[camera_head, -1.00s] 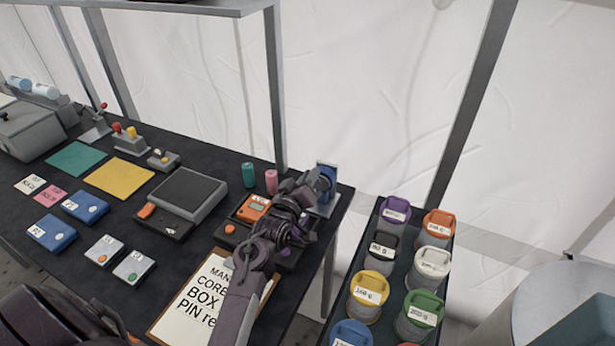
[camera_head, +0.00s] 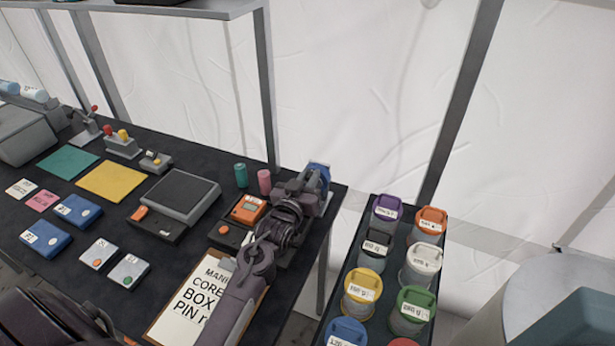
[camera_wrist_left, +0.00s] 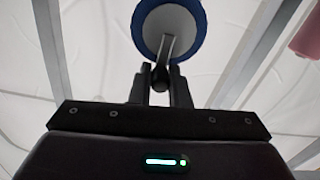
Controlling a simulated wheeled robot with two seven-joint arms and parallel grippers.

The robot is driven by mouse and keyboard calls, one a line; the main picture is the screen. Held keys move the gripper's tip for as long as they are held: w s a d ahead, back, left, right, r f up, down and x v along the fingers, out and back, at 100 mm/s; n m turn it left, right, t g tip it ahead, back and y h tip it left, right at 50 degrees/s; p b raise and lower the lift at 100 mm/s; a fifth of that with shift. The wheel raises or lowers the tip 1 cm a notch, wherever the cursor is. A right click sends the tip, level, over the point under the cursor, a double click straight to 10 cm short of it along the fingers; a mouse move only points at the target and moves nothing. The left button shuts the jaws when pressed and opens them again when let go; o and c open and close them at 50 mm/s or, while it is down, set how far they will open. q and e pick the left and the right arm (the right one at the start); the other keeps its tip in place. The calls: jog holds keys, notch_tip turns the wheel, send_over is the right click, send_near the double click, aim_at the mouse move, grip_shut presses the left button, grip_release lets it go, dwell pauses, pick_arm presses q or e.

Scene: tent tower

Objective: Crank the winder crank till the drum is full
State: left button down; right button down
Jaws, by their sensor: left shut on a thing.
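The winder drum (camera_head: 321,171), blue-rimmed, stands at the far right corner of the dark table, partly hidden behind my left gripper (camera_head: 312,190). In the left wrist view the drum (camera_wrist_left: 143,18) shows a blue rim and a pale round face. A grey crank arm (camera_wrist_left: 166,48) runs down from its middle. The fingers of my left gripper (camera_wrist_left: 160,82) are shut on the dark knob of the winder crank (camera_wrist_left: 160,76), below the drum. How full the drum is cannot be told. My right gripper is not in view.
An orange meter (camera_head: 249,209) and green (camera_head: 241,175) and pink (camera_head: 264,182) cylinders stand close by on the table. A clipboard (camera_head: 165,325) lies under my left arm. A frame post (camera_head: 267,90) rises behind.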

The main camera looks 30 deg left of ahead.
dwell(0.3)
pick_arm(q)
jog(key=c, duration=1.7)
grip_release()
jog(key=shift+c, duration=0.2)
jog(key=o, duration=0.4)
jog(key=shift+w, duration=0.2)
jog(key=shift+s, duration=0.15)
jog(key=s, duration=0.2)
jog(key=s+b, duration=0.1)
jog(key=s, duration=0.2)
jog(key=s+b, duration=0.1)
jog(key=s, duration=0.1)
jog(key=shift+s+d, duration=0.25)
jog(key=shift+d, duration=0.05)
